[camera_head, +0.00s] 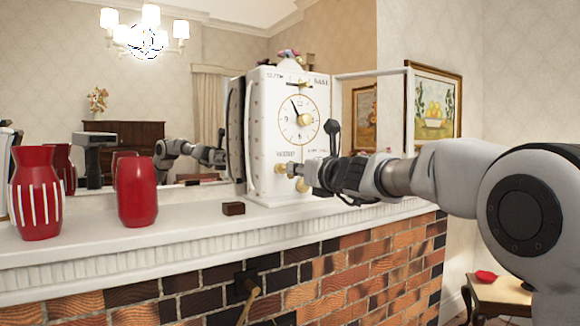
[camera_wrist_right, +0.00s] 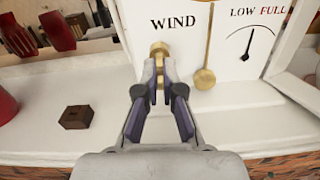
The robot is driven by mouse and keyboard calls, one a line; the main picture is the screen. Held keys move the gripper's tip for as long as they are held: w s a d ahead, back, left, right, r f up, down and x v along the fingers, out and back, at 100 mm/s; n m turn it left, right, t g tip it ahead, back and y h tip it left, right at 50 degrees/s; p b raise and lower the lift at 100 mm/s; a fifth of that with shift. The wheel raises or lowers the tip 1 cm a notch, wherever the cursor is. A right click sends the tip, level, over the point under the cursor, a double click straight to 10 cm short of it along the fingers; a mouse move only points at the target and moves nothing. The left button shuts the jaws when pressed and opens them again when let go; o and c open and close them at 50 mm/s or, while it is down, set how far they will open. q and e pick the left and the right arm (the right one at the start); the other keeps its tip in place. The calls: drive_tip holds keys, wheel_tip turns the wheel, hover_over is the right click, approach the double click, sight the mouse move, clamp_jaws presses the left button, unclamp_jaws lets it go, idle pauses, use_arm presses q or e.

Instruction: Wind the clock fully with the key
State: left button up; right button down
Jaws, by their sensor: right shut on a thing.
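The white clock (camera_head: 262,130) stands on the mantel, its round dial and brass centre knob facing the room. In the right wrist view, its lower front (camera_wrist_right: 222,45) shows the word WIND and a LOW-to-FULL gauge (camera_wrist_right: 250,40). The gauge needle points nearly straight up, slightly right. My right gripper (camera_head: 308,175) is at the clock's lower front. Its fingers (camera_wrist_right: 160,85) are shut on a brass key (camera_wrist_right: 159,50) below the word WIND; the fingers hide part of it. Whether the key is fully seated cannot be told. My left gripper is not in view.
A brass pendulum bob (camera_wrist_right: 204,79) hangs right of the key, close to my fingers. A small brown block (camera_head: 233,208) lies on the mantel (camera_head: 180,235) left of the clock. Red vases (camera_head: 137,195) stand farther left. A mirror is behind.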

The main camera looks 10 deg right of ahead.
drive_tip(key=shift+r, duration=0.1)
drive_tip(key=shift+r+m+p, duration=0.15)
drive_tip(key=shift+m+p, duration=0.55)
drive_tip(key=shift+m, duration=0.3)
drive_tip(key=shift+m+p, duration=0.3)
drive_tip(key=shift+m, duration=1)
drive_tip(key=c, duration=1.3)
unclamp_jaws()
drive_tip(key=shift+w+f, duration=0.1)
drive_tip(key=shift+f, duration=0.15)
drive_tip(key=shift+c, duration=0.2)
drive_tip(key=shift+o, duration=0.5)
drive_tip(key=shift+w+f, duration=0.15)
drive_tip(key=shift+w, duration=0.1)
drive_tip(key=o, duration=0.5)
drive_tip(key=shift+s, duration=0.2)
drive_tip(key=shift+w, duration=0.1)
